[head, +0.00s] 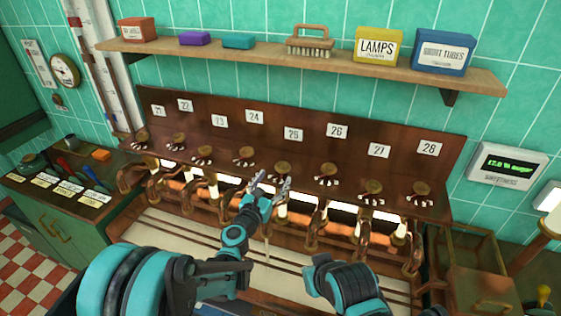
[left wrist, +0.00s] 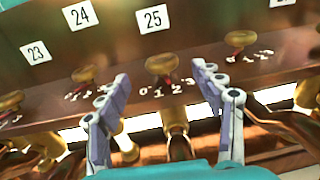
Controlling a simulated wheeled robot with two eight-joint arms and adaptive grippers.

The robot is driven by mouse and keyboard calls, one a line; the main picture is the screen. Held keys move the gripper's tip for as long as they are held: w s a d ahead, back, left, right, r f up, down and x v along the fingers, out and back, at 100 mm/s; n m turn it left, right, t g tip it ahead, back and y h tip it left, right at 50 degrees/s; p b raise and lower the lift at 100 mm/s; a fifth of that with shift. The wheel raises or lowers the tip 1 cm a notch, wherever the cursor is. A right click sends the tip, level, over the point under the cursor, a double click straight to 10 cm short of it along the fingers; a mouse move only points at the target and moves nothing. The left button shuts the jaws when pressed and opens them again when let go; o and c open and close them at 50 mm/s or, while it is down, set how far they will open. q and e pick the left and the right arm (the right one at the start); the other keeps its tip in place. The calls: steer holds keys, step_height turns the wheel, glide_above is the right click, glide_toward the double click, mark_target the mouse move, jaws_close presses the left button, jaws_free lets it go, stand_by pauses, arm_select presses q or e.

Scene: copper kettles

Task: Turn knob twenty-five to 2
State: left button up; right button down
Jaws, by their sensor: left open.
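Knob twenty-five (head: 283,167) is a round brass knob on the sloping dark wood panel, below the white label 25 (head: 293,134). In the left wrist view the knob (left wrist: 160,66) has a small red pointer under it and a white scale 0 to 3 (left wrist: 165,90); the exact number it points at is hard to tell. My left gripper (head: 272,180) is open and empty, just in front of the knob. In the left wrist view its fingers (left wrist: 160,78) stand on either side of the knob, apart from it. My right gripper is not in view.
Neighbouring knobs twenty-four (head: 244,155) and twenty-six (head: 327,171) sit close on each side. Copper pipes and glowing tubes run below the panel. A shelf (head: 300,64) with boxes and a brush hangs above. A digital display (head: 507,166) is at right.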

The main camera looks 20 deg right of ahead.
mark_target(280, 170)
arm_select(q)
steer(key=x, duration=0.7)
steer(key=shift+w+d+b, duration=0.2)
steer(key=shift+d+b, duration=0.1)
steer(key=shift+b, duration=0.1)
